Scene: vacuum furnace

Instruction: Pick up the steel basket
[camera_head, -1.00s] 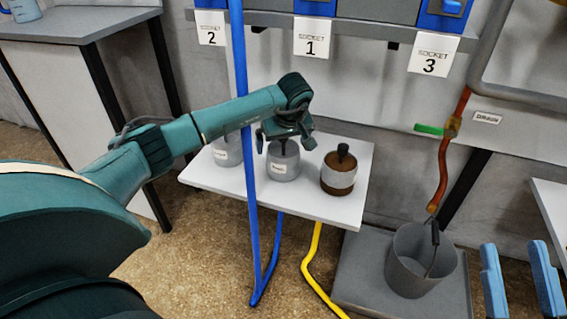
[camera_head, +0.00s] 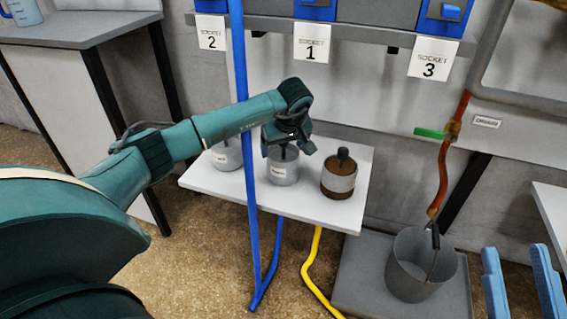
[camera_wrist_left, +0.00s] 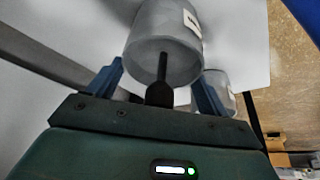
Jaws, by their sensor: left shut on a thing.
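The steel basket (camera_head: 284,172) looks like a grey labelled pot with a dark upright handle, standing in the middle of the small white table; its label is too small to read.
A similar grey pot (camera_head: 228,153) stands left and a brown-and-grey pot (camera_head: 339,180) right on the white table (camera_head: 318,208). A blue pole (camera_head: 246,110) rises in front. A bucket (camera_head: 412,280) stands below the drain hose. Sockets 2, 1 and 3 are above.

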